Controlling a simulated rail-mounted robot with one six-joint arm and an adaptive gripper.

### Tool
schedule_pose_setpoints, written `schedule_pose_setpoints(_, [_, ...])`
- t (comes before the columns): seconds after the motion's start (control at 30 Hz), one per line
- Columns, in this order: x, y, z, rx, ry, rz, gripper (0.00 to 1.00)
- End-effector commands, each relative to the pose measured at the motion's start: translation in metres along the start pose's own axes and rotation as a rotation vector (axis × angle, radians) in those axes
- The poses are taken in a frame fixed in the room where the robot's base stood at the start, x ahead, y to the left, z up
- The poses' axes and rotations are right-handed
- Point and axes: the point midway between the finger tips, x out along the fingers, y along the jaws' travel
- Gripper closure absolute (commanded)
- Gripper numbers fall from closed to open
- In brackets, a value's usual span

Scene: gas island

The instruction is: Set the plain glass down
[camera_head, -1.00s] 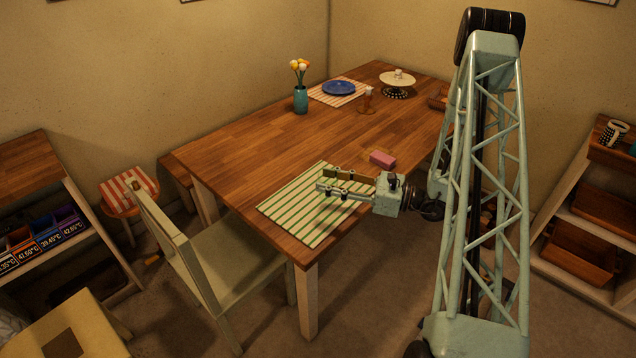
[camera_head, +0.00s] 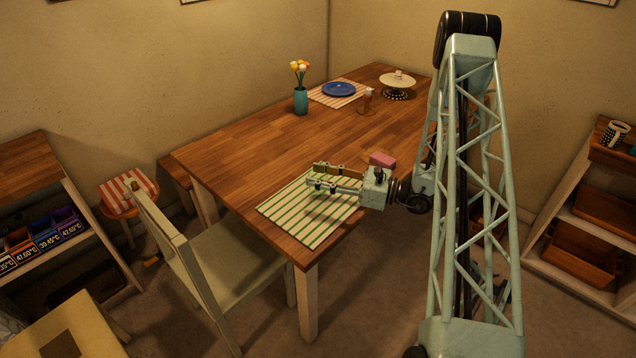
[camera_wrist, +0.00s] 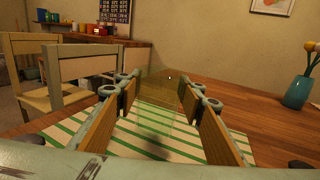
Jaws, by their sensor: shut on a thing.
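My gripper (camera_head: 312,176) is over the green-striped placemat (camera_head: 300,215) at the near end of the wooden table. In the wrist view my gripper (camera_wrist: 157,84) has its two wood-padded fingers on either side of a faint, clear plain glass (camera_wrist: 155,105), and is shut on it. The glass is see-through, with the mat's green stripes showing through it. I cannot tell whether its base touches the mat.
A pink block (camera_head: 382,159) lies on the table just beyond my gripper. A teal vase (camera_head: 300,100) of flowers, a blue plate (camera_head: 339,88) and a cake stand (camera_head: 397,92) are farther back. A chair (camera_head: 225,265) stands at the near left. The table's middle is clear.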

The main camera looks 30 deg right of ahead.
Motion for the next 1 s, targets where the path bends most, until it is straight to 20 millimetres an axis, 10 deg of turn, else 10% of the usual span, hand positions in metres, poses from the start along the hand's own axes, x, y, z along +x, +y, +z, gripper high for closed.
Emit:
schedule_pose_setpoints(0.8, [0.0,0.0,-0.031,0.001,0.0,0.0,0.77])
schedule_pose_setpoints(1.0, [0.0,0.0,-0.03,0.0,0.0,0.0,0.51])
